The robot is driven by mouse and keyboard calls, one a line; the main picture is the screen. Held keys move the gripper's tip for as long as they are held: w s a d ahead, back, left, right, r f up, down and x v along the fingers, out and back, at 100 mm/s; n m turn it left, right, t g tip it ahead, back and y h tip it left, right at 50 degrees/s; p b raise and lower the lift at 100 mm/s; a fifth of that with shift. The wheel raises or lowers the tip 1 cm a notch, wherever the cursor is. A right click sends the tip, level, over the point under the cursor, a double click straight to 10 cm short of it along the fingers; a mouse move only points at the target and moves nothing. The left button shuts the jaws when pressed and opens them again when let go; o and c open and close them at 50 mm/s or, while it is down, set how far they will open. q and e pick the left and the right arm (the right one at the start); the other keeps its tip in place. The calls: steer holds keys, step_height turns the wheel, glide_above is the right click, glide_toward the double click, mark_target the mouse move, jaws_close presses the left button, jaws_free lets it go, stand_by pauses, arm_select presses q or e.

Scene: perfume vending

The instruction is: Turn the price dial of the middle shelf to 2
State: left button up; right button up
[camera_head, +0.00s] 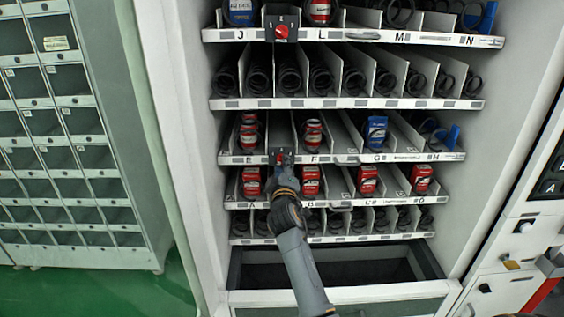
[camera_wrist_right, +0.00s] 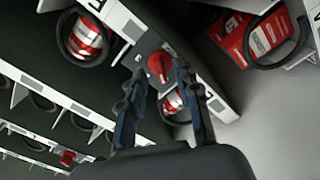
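The price dial (camera_head: 280,158) of the middle shelf is a red knob on a dark plate at the shelf's front edge, between labels E and F. It also shows in the right wrist view as a red knob (camera_wrist_right: 159,66). My right gripper (camera_head: 283,171) comes up from below, at the dial. In the wrist view its two dark fingers (camera_wrist_right: 158,75) are apart, with the red knob seen between their tips. I cannot tell whether they touch it. The numbers and setting on the dial are too small to read. My left gripper is not in view.
Another red dial (camera_head: 281,32) sits on the upper shelf (camera_head: 350,34) between J and L. Red boxes (camera_head: 367,180) stand in the shelf just below, near my right arm. Cans and a blue item (camera_head: 376,131) stand in the middle shelf. Vending machine side walls flank the shelves.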

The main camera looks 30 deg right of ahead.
steer(key=shift+x, duration=0.85)
jaws_close()
steer(key=shift+r+m+b, duration=0.1)
steer(key=shift+m+b, duration=2.9)
steer(key=shift+m, duration=2.8)
steer(key=shift+r, duration=0.1)
